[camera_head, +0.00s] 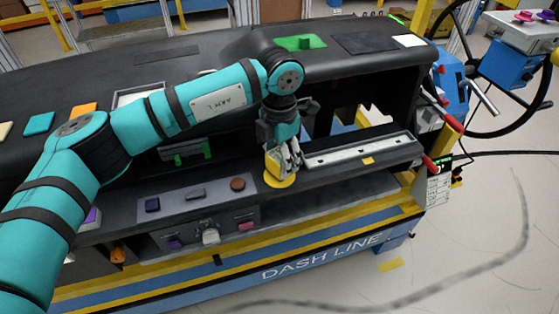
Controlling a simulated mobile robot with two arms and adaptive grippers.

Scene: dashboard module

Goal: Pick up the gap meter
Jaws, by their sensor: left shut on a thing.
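My left gripper (283,165) points down at the dashboard's front ledge, near the middle of the head camera view. Whether the held thing touches the pad cannot be told. My right gripper is not in view.
A pale slotted rail (357,150) lies on the ledge just right of the gripper. The dashboard top (210,55) overhangs behind. A steering wheel (535,105) stands at right.

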